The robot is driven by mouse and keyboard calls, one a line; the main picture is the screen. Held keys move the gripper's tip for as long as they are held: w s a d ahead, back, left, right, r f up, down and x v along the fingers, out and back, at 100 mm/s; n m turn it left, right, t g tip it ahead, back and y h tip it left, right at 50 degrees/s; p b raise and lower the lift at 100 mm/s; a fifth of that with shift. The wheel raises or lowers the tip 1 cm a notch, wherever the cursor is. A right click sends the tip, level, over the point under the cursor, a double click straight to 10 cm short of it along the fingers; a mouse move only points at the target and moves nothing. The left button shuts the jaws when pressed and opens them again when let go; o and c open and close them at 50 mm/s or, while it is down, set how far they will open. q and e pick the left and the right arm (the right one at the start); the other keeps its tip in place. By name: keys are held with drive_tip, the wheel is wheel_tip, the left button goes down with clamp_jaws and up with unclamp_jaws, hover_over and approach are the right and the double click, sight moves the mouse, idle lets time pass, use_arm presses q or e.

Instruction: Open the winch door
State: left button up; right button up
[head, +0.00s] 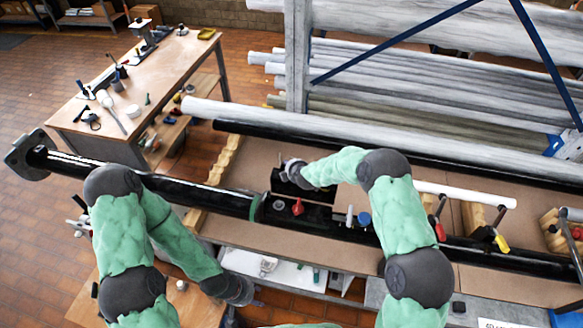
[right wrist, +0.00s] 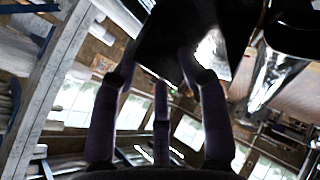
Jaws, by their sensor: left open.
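The black mast (head: 190,190) lies across the bench, with its end flange (head: 25,155) at the far left. The winch door (head: 305,190), a dark panel, stands raised on the mast's far side, beside a red part (head: 297,207). My right gripper (head: 291,170) is at the panel's upper left edge. In the right wrist view, the fingers of my right gripper (right wrist: 160,75) stand apart around a dark panel (right wrist: 170,35); whether they grip it is unclear. My left gripper (head: 243,293) is open, low in front of the mast and away from the door.
Wooden supports (head: 225,160) hold the mast. Clamps with red and yellow handles (head: 500,243) stand along it at right. A blue knob (head: 364,218) is close to my right forearm. A rack of long grey tubes (head: 430,85) is behind; a tool table (head: 130,90) stands back left.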

drive_tip(key=shift+s+a+f, duration=0.15)
drive_tip(key=shift+s+f, duration=0.25)
drive_tip(key=shift+f, duration=0.05)
drive_tip(key=v, duration=1.2)
drive_tip(key=shift+w+r, duration=0.4)
drive_tip(key=shift+r, duration=0.05)
drive_tip(key=s+d+f+m+g, duration=0.2)
drive_tip(key=s+f+m, duration=0.2)
drive_tip(key=s+f, duration=0.3)
drive_tip(key=s+d+f+m+g, duration=0.25)
drive_tip(key=s+f+m, duration=0.25)
drive_tip(key=s+f, duration=0.3)
drive_tip(key=s+f+m+g+y, duration=0.1)
drive_tip(key=s+f+m+g, duration=0.3)
drive_tip(key=s, duration=0.7)
drive_tip(key=s+f+m+g+y, duration=0.1)
drive_tip(key=s+f+m, duration=0.2)
drive_tip(key=s+m, duration=0.6)
wheel_tip(320, 180, down, 27)
drive_tip(key=a+n+b, duration=0.2)
drive_tip(key=n+b, duration=0.1)
drive_tip(key=b, duration=2.6)
